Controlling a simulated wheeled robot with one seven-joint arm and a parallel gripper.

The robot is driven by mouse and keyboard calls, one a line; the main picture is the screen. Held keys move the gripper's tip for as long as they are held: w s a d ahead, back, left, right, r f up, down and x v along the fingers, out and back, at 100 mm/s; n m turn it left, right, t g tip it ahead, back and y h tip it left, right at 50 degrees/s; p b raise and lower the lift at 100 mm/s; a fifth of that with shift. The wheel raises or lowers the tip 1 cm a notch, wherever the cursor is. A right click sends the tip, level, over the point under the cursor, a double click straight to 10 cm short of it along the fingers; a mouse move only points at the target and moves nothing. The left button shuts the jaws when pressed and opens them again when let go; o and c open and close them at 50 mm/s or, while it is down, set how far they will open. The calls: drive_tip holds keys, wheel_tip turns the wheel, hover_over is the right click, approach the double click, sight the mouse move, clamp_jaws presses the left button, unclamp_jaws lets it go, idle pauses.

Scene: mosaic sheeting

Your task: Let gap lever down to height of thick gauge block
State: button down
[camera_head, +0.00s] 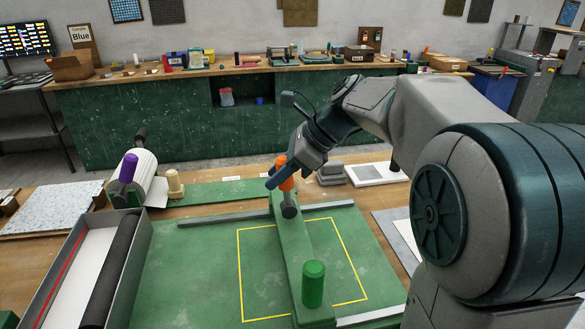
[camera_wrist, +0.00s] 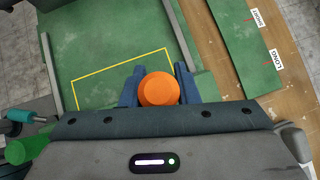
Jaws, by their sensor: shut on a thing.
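The gap lever, with an orange handle (camera_head: 287,184), stands up from a dark round pivot on the green beam (camera_head: 298,252) that crosses the green bed. My gripper (camera_head: 279,176) is shut on the orange handle. In the wrist view the round orange top (camera_wrist: 159,89) sits between the two blue fingers of my gripper (camera_wrist: 159,88). Grey blocks (camera_head: 331,174) lie behind the beam, right of the gripper. I cannot tell whether one of them is the thick gauge block. The lower end of the lever is hidden in the wrist view.
A green knob (camera_head: 313,284) stands on the beam's near end. A yellow outline (camera_head: 240,270) marks the green bed. A grey tray with a dark roller (camera_head: 110,270) is at left, below a purple-handled white roll (camera_head: 146,175).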

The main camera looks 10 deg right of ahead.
drive_tip(key=shift+a, duration=0.15)
drive_tip(key=c, duration=1.1)
unclamp_jaws()
drive_tip(key=p+v, duration=0.1)
drive_tip(key=v, duration=1.3)
drive_tip(key=shift+f, duration=0.1)
